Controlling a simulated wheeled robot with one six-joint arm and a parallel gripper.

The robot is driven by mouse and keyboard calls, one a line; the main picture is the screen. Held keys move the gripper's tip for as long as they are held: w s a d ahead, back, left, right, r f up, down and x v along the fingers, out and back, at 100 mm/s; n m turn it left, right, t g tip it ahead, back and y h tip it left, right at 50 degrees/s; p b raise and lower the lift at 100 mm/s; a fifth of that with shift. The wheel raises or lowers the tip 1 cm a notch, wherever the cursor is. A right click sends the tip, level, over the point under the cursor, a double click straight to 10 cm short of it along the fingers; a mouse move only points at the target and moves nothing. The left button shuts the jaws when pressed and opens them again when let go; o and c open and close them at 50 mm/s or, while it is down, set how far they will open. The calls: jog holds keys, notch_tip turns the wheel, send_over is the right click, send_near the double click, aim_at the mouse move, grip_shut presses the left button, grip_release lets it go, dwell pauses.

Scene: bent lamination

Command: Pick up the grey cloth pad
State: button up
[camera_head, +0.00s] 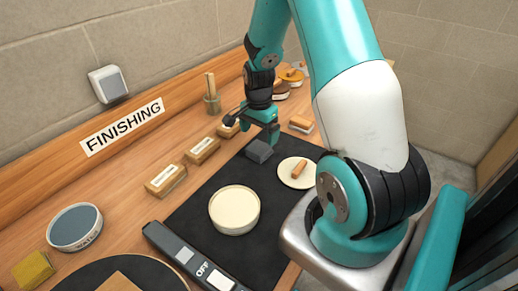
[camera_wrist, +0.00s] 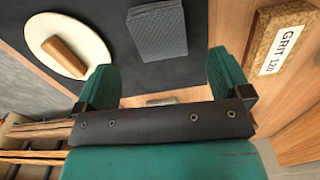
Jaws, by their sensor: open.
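The grey cloth pad (camera_head: 259,151) lies on the black mat (camera_head: 184,217) near its far edge. In the wrist view the pad (camera_wrist: 157,31) is a ribbed grey block lying ahead of my gripper (camera_wrist: 163,82). The two teal fingers are wide apart and nothing is between them. The pad lies beyond the fingertips, roughly in line with the gap. In the head view my gripper (camera_head: 262,125) is above the bench just behind the pad, pointing down.
Right of the pad in the head view is a cream disc (camera_head: 289,181) with a small wooden block (camera_head: 299,169). A cream bowl (camera_head: 234,209) stands nearer on the mat. Cork-and-label blocks line the left, one labelled GRIT 120 (camera_wrist: 283,50) beside my finger.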

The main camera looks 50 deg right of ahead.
aim_at(259, 148)
jog(key=shift+f+p, duration=1.05)
jog(key=shift+f, duration=2.3)
jog(key=shift+c, duration=0.4)
jog(key=c, duration=0.9)
